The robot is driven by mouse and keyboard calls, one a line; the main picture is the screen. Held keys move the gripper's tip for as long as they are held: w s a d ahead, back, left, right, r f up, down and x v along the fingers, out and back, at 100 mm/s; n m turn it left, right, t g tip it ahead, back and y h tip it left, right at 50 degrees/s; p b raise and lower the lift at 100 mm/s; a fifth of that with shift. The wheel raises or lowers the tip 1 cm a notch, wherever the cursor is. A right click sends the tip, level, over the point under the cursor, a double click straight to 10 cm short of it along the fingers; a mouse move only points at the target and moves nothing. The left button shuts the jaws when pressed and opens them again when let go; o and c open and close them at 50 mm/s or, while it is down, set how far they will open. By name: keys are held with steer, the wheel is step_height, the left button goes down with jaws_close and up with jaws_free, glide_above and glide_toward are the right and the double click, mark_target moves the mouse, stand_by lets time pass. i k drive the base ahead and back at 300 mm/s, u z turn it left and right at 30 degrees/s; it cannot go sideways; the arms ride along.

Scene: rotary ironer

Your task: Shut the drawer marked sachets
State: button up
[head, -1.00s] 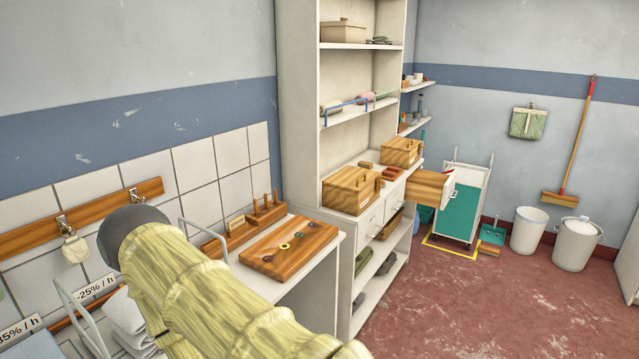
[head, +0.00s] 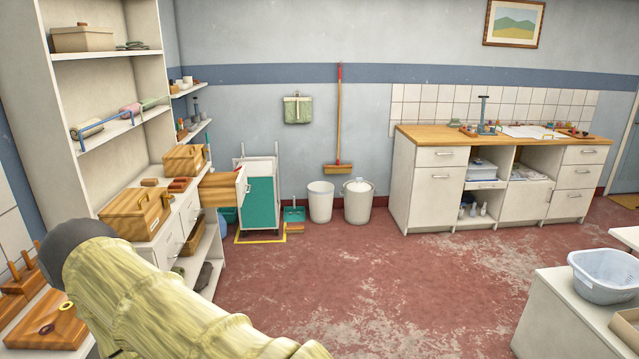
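One drawer (head: 222,188) sticks out of the tall white shelf unit (head: 75,110) on the left. It has wooden sides and a white front with a small handle, seen almost edge-on. No label can be read, so I cannot tell whether it is marked sachets. A shut white drawer (head: 168,228) sits in the same row, nearer to me. My own arm, in a pale yellow sleeve, crosses the lower left, well short of the open drawer. My gripper is not in view.
Wooden boxes (head: 130,214) stand on the unit's counter. A green cart (head: 262,200) stands just beyond the open drawer, with white bins (head: 320,202) further right. The red floor (head: 330,280) in front is clear. A low white cabinet (head: 560,315) stands at lower right.

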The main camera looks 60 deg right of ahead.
mark_target(219, 186)
steer(key=z, duration=1.95)
steer(key=i, duration=2.7)
steer(key=u, duration=0.4)
steer(key=i, duration=0.65)
steer(key=u, duration=0.2)
